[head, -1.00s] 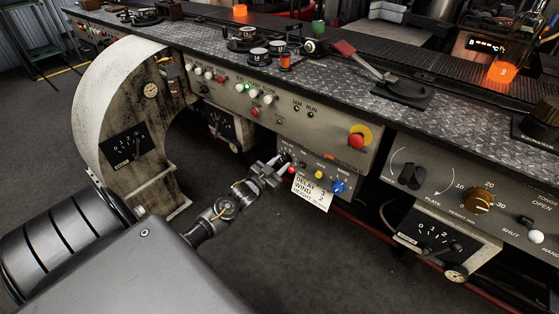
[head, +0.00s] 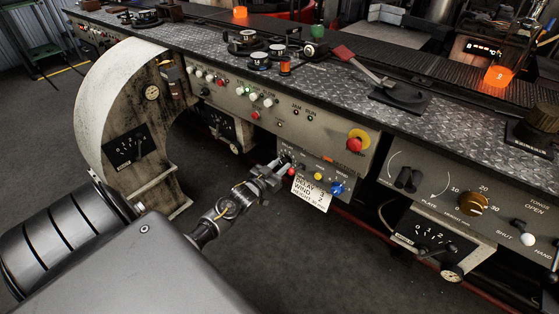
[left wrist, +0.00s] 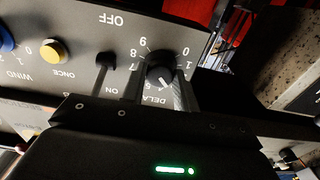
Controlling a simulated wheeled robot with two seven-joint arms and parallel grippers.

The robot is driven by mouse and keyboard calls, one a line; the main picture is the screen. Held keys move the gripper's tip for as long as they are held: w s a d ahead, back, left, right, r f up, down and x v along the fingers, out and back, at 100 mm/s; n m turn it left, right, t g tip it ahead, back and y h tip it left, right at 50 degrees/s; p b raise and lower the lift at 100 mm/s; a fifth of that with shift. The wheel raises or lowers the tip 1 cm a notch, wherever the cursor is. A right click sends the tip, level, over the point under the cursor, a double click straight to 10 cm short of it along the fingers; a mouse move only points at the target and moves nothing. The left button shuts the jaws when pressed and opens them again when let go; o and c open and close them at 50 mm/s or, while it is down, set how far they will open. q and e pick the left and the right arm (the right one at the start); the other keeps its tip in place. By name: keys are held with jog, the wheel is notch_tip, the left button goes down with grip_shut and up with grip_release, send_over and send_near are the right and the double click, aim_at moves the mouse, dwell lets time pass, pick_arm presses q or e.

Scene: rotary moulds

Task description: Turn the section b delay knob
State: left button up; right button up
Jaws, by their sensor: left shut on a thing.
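The delay knob (left wrist: 160,76) is small and black with a white pointer line. It sits in a numbered dial on a grey panel, with the part-hidden word DELAY beside it in the left wrist view. My left gripper (left wrist: 158,88) is shut on this knob, one finger on each side. In the head view the gripper (head: 282,164) reaches the left part of the small lower control panel (head: 352,187) and hides the knob. Part of the dial's numbering is covered by the fingers. My right gripper is not in view.
Close to the knob are a black toggle switch (left wrist: 104,68) marked ON and OFF, a yellow button (left wrist: 53,52) and a blue knob (head: 337,188). A white card (head: 311,194) with DELAY and WIND values hangs below the panel. A red emergency button (head: 356,144) is above right.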

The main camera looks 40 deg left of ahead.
pick_arm(q)
jog(key=o, duration=1)
jog(key=shift+s, duration=0.2)
jog(key=s+p, duration=0.1)
jog(key=s, duration=0.9)
jog(key=shift+s+d, duration=0.1)
jog(key=shift+s, duration=0.1)
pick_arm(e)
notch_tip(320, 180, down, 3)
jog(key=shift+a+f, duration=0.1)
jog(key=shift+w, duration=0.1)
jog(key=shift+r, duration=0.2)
